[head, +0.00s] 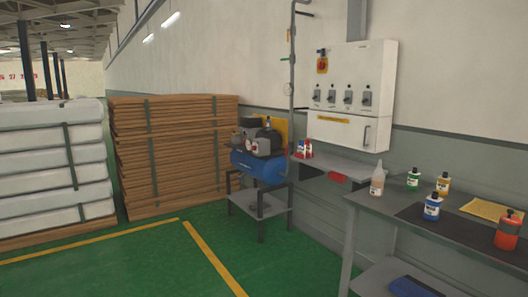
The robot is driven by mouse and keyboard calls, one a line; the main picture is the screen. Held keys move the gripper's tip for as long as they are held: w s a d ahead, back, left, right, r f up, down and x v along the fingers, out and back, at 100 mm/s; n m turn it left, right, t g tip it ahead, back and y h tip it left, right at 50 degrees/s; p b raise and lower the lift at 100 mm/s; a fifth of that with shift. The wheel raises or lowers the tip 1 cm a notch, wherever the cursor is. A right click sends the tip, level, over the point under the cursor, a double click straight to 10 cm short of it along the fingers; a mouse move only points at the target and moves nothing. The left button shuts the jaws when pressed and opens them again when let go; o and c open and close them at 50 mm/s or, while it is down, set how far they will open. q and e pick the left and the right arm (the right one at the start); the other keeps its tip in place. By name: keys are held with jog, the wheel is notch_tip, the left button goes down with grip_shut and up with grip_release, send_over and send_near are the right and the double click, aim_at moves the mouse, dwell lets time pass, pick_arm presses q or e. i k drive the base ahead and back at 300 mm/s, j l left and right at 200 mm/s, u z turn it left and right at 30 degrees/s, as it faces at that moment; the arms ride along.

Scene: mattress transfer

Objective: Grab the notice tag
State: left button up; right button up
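I cannot tell for certain which item is the notice tag. Small red-and-white items (303,148) stand on the grey wall shelf (345,166) below the electrical cabinet; they are too small to read. A yellow-and-red piece (322,65) is at the upper left of the white electrical cabinet (350,90), near a dark switch. A yellow label strip (333,119) is on the cabinet's lower part. Neither of my grippers shows in the head view.
A grey workbench (375,205) at right holds several bottles and a yellow cloth (493,210). A blue compressor (258,168) stands on a grey stand. Stacked brown boards (175,150) and white mattresses (55,165) are at left. The green floor (130,260) in front is clear.

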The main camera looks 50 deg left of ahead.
aim_at(301, 147)
jog(key=u, duration=1.3)
jog(key=i+u, duration=0.35)
jog(key=i, duration=0.6)
jog(key=i+u, duration=0.2)
jog(key=i, duration=0.7)
jog(key=i+u, duration=0.15)
jog(key=i, duration=0.7)
jog(key=i+u, duration=0.2)
jog(key=i, duration=1.45)
